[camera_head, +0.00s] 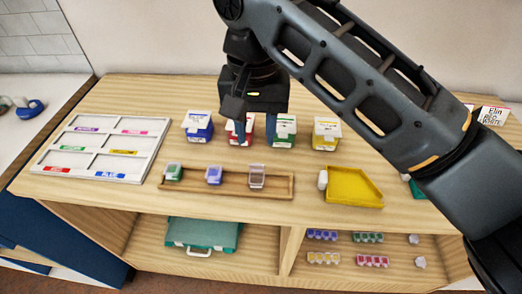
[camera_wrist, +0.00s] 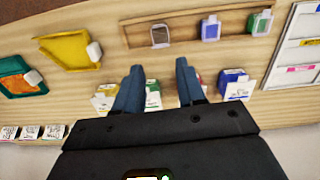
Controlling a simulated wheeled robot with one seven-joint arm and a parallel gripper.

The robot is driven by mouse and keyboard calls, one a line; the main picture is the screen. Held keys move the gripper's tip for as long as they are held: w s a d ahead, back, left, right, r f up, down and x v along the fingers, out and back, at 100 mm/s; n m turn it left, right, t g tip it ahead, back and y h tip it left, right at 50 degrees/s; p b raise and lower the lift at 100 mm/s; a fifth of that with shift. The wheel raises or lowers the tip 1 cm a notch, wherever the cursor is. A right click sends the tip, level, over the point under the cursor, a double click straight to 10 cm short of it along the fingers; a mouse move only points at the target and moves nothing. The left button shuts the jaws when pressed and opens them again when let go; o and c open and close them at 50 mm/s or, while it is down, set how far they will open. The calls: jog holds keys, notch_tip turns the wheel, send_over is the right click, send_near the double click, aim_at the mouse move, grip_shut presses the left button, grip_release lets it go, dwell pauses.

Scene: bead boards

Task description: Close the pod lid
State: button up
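Three small pods sit in a row in a long wooden tray (camera_head: 235,190). They are a green pod (camera_head: 173,172), a blue pod (camera_head: 214,175) and a clear, brownish pod (camera_head: 257,177) at the right. The clear pod stands taller in the head view, and its lid looks raised. It also shows in the wrist view (camera_wrist: 160,36). The other two pods look shut. My gripper (camera_wrist: 160,66) is open and empty, its blue fingers apart. In the head view it hangs behind the tray, by the red and green boxes, apart from the pods.
Blue (camera_head: 199,126), red (camera_head: 240,130), green (camera_head: 283,129) and yellow (camera_head: 326,133) boxes stand behind the tray. A white sorting board (camera_head: 158,152) lies left, a yellow tray (camera_head: 352,186) right. The shelf below holds a teal case (camera_head: 203,234) and several bead strips.

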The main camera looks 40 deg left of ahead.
aim_at(257, 166)
notch_tip(257, 166, down, 7)
jog(key=shift+f+p, duration=0.2)
jog(key=shift+p, duration=0.15)
jog(key=shift+c, duration=0.4)
grip_shut()
